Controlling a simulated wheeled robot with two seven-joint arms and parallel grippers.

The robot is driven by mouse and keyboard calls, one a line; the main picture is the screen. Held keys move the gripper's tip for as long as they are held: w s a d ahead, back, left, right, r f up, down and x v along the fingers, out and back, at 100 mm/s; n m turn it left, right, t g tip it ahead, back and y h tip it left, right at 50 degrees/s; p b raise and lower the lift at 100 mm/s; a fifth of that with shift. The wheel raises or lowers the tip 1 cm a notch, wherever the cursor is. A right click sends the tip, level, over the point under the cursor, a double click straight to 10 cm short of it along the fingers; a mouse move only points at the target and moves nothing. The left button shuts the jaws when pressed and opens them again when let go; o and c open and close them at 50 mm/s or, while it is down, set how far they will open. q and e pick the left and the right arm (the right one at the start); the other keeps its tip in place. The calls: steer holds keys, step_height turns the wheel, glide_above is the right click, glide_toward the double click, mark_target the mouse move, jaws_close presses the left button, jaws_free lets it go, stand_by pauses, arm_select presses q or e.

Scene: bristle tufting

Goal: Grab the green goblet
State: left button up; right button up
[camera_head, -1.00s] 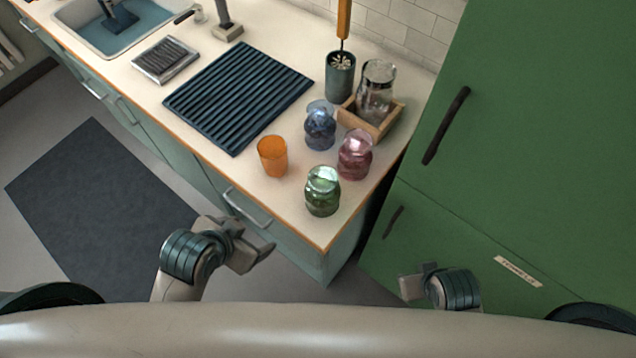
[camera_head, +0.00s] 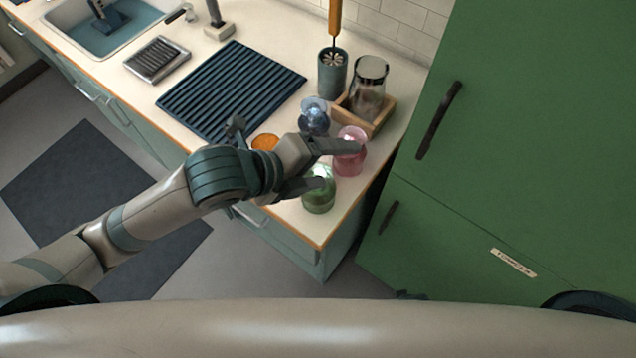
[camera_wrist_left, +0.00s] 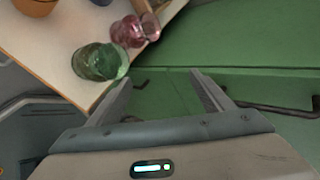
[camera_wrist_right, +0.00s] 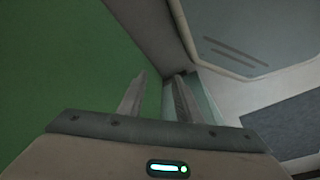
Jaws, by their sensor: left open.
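The green goblet (camera_head: 319,201) is glassy and stands near the front right corner of the counter. It also shows at the upper left of the left wrist view (camera_wrist_left: 98,63). My left gripper (camera_head: 341,166) is open and empty; in the head view its fingers overlap the green goblet's top and the pink goblet (camera_head: 351,162). In the left wrist view the green goblet lies left of the fingers (camera_wrist_left: 160,80), not between them. My right gripper (camera_wrist_right: 161,78) has its fingers apart and nothing between them.
A blue goblet (camera_head: 313,119) and a partly hidden orange cup (camera_head: 265,142) stand close by. A wooden tray (camera_head: 386,118) holds a clear glass jar (camera_head: 368,88). A dark ribbed mat (camera_head: 228,90) lies to the left. A green cabinet (camera_head: 520,130) stands right of the counter.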

arm_select(q)
steer(key=a+m+g, duration=0.1)
steer(key=m, duration=0.8)
steer(key=m+g+y, duration=0.1)
steer(key=m+y, duration=0.2)
steer(key=m, duration=0.6)
glide_toward(312, 174)
steer(key=a+r, duration=0.1)
steer(key=shift+s+r, duration=0.1)
steer(key=shift+r, duration=0.1)
arm_select(e)
steer(key=s+d+f+g, duration=0.1)
steer(key=s+d+f, duration=0.2)
steer(key=s+f, duration=1.1)
steer(key=shift+s+f, duration=0.2)
steer(key=shift+s, duration=1.05)
arm_select(q)
steer(key=x, duration=1.2)
steer(key=shift+s+d+f+b, duration=0.1)
steer(key=shift+s+d+b, duration=0.1)
steer(key=shift+b, duration=0.2)
arm_select(e)
steer(key=shift+f, duration=0.45)
arm_select(q)
steer(key=shift+n, duration=0.3)
